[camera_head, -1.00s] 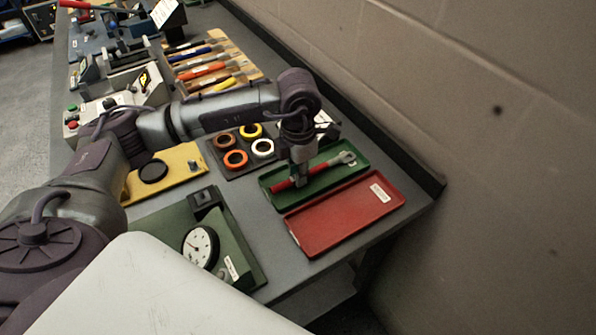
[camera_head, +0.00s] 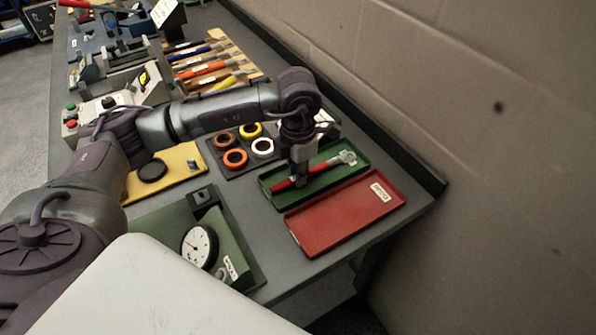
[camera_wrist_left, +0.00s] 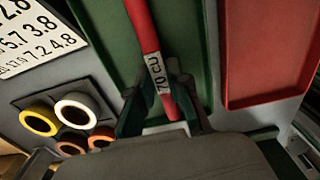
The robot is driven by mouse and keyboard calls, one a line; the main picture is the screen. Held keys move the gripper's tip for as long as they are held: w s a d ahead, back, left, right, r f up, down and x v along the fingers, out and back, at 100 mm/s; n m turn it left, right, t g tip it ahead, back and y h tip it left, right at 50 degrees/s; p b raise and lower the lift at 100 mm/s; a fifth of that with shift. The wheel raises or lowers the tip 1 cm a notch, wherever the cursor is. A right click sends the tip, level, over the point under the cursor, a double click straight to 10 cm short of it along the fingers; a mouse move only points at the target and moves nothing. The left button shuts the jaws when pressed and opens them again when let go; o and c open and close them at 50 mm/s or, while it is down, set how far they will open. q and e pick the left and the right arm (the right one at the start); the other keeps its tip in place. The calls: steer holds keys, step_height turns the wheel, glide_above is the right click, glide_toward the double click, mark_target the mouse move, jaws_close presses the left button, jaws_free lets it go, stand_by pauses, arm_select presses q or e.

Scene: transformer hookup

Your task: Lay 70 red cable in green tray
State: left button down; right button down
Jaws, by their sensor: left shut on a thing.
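In the left wrist view the red cable (camera_wrist_left: 142,28) has a white label reading "70 CU" and passes between the fingers. The green tray also shows there (camera_wrist_left: 100,30). My left gripper (camera_head: 300,180) is low over the tray's left half, pointing down. In the left wrist view my left gripper (camera_wrist_left: 160,110) is shut on the cable. Whether the cable touches the tray floor I cannot tell. My right gripper is not in view.
A red tray (camera_head: 345,214) lies beside the green one, near the table's edge. Tape rolls (camera_head: 236,159) sit on a dark mat to the left. A dial gauge unit (camera_head: 200,246) stands in front. Several cables lie on a wooden rack (camera_head: 250,70). A wall runs behind.

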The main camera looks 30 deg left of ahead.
arm_select(q)
steer(key=shift+f, duration=0.1)
steer(key=c, duration=1)
jaws_free()
steer(key=shift+c, duration=0.2)
steer(key=shift+r+p, duration=1.85)
steer(key=shift+r, duration=1.7)
steer(key=shift+s+f, duration=0.1)
